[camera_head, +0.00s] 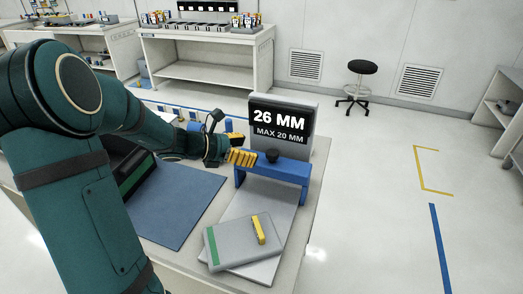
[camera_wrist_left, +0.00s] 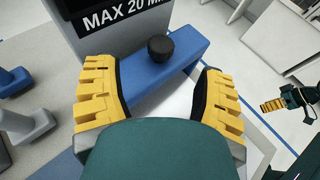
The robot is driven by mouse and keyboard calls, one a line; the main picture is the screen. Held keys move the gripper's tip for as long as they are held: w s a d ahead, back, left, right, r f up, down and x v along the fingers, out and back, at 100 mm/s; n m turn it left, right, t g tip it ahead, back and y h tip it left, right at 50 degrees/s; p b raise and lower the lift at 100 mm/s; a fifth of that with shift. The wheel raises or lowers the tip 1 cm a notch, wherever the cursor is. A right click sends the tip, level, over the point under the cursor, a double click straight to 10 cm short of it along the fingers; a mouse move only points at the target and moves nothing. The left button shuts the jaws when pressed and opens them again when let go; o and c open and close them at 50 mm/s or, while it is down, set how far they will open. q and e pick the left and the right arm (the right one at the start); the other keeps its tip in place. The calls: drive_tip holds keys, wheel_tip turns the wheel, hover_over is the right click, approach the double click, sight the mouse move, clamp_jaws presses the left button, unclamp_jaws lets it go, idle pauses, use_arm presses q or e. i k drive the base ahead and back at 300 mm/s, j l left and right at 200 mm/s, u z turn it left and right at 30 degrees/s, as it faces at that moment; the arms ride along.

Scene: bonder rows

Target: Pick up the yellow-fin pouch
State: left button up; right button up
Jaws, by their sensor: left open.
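The yellow-fin pouch (camera_head: 228,250) is a flat grey pouch with a green stripe on its left edge and a yellow fin standing on top. It lies on the grey plate in front of the gauge in the head view. My left gripper (camera_head: 238,155) is above and behind the pouch, beside the blue bridge (camera_head: 282,172). In the left wrist view the left gripper (camera_wrist_left: 157,78) has its yellow fingers wide apart with nothing between them, facing the bridge and its black knob. The pouch does not show there. My right gripper (camera_wrist_left: 275,105) shows small at the right; its jaw opening is unclear.
A display (camera_head: 280,124) behind the bridge reads 26 MM, MAX 20 MM. A blue mat (camera_head: 178,210) and a dark case with a green edge (camera_head: 135,172) lie left of the plate. Benches (camera_head: 208,45) and a stool (camera_head: 361,68) stand farther back. The floor at right is clear.

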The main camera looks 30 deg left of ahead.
sight(233, 244)
drive_tip(key=k, duration=1)
